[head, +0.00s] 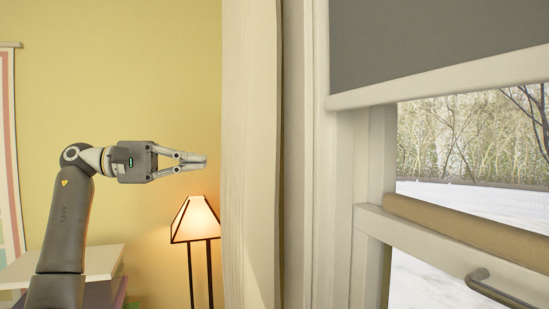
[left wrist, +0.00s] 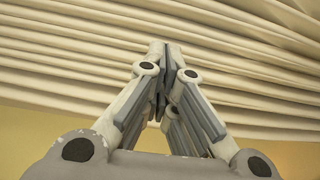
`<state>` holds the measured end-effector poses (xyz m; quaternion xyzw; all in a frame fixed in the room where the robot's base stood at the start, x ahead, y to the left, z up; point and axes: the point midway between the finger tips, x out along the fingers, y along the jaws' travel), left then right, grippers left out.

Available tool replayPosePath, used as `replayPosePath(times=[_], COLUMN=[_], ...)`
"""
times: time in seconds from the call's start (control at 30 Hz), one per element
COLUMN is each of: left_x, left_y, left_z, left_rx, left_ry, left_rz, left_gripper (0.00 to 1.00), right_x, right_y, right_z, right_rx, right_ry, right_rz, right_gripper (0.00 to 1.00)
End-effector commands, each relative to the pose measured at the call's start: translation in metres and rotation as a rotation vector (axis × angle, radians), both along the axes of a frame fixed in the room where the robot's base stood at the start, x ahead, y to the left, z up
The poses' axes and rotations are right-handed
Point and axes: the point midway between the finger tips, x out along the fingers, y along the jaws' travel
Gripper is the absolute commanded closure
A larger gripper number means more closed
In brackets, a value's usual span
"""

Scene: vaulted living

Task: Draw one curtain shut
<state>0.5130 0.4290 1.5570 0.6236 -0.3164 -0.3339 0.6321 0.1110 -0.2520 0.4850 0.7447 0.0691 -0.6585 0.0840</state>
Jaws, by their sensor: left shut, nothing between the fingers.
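A cream curtain (head: 249,150) hangs in the middle of the head view, gathered at the left side of the window (head: 460,150). Its pleated folds (left wrist: 60,55) fill the upper part of the left wrist view. My left gripper (head: 204,159) points right toward the curtain's left edge, with its fingertips just short of it in the head view. Its fingers are closed together and empty. In the left wrist view the fingertips (left wrist: 162,50) overlap the folds; I cannot tell whether they touch. My right gripper is not in view.
A grey roller blind (head: 430,40) covers the top of the window. A lit lamp (head: 196,219) stands below my left gripper, near the curtain. A white surface (head: 103,261) is behind my left arm. The window has a handle (head: 490,290) at lower right.

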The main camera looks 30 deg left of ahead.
Motion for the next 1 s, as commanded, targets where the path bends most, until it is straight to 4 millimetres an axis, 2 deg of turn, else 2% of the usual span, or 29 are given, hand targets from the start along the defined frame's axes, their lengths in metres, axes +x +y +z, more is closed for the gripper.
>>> replayPosePath(times=[0.03, 0.17, 0.33, 0.47, 0.63, 0.83, 1.0], left_x=[-0.004, -0.002, 0.015, 0.031, 0.053, 0.037, 0.029], left_y=[0.002, -0.004, -0.028, -0.051, -0.082, -0.097, -0.106], left_z=[0.006, 0.012, 0.012, 0.013, 0.014, 0.011, 0.010], left_rx=[0.003, 0.008, 0.007, 0.006, 0.004, 0.006, 0.005], left_ry=[-0.016, -0.028, -0.024, -0.025, -0.025, -0.026, -0.025], left_rz=[0.004, 0.004, 0.001, -0.001, 0.000, 0.004, 0.004], left_gripper=[1.00, 1.00, 1.00, 1.00, 1.00, 1.00, 1.00], right_x=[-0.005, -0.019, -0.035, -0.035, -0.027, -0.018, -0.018], right_y=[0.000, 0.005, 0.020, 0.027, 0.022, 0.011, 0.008], right_z=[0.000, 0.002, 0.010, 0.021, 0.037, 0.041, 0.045], right_rx=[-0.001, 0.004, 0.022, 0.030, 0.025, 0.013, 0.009], right_ry=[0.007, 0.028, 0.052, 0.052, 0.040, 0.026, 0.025], right_rz=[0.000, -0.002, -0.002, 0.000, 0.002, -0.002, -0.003], right_gripper=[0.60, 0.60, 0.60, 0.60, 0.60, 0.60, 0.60])
